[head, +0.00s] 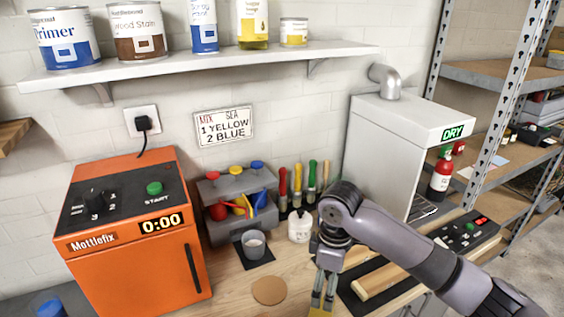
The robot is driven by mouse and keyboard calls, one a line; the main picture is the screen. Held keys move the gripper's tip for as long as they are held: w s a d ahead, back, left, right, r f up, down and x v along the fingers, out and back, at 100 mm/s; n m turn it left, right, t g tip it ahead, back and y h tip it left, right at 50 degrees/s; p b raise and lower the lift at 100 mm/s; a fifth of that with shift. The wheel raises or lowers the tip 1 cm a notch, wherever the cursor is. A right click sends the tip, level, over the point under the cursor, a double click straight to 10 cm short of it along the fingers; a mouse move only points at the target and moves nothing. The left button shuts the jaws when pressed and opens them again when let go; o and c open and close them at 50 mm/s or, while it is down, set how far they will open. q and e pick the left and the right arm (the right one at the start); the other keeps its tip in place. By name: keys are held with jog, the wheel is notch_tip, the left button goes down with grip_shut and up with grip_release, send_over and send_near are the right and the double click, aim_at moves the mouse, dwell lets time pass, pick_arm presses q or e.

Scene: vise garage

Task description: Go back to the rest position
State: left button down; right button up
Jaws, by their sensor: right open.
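My right gripper (322,292) hangs pointing down over the front of the wooden workbench (238,290). Its arm comes in from the right. Its two fingers are slightly apart, and something yellowish shows below them at the picture's bottom edge. My left gripper is not in view. Left of my right gripper, a round brown disc (269,290) lies on the bench. A small grey cup (253,244) stands on a dark mat, and a white container (300,226) stands behind the gripper.
An orange machine (140,250) showing 0:00 stands at left. A grey machine (385,150) with a DRY sign stands behind my right arm. A wall shelf (200,66) holds cans. A rack (500,75) stands at right.

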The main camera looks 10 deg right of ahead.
jog(key=s+a+f+y, duration=0.1)
jog(key=s+a+f, duration=0.2)
jog(key=s+a+f+m+y, duration=0.1)
jog(key=s+a+f, duration=0.2)
jog(key=f, duration=0.1)
jog(key=shift+s+t, duration=0.35)
jog(key=shift+t, duration=0.05)
jog(key=s+d+f+m+t+h, duration=0.1)
jog(key=s+d+f+m, duration=0.2)
jog(key=s+d+m, duration=0.45)
jog(key=s+d+f+m+t+h, duration=0.15)
jog(key=s+d, duration=0.25)
jog(key=s, duration=0.6)
notch_tip(320, 180, down, 27)
jog(key=s+g+b, duration=0.1)
jog(key=s+b, duration=0.1)
jog(key=s+d+f+g+b, duration=0.1)
jog(key=s+d+f, duration=0.1)
jog(key=s+f, duration=1.4)
notch_tip(320, 180, down, 3)
jog(key=shift+d+m, duration=0.3)
jog(key=shift+d, duration=0.05)
jog(key=shift+y, duration=0.25)
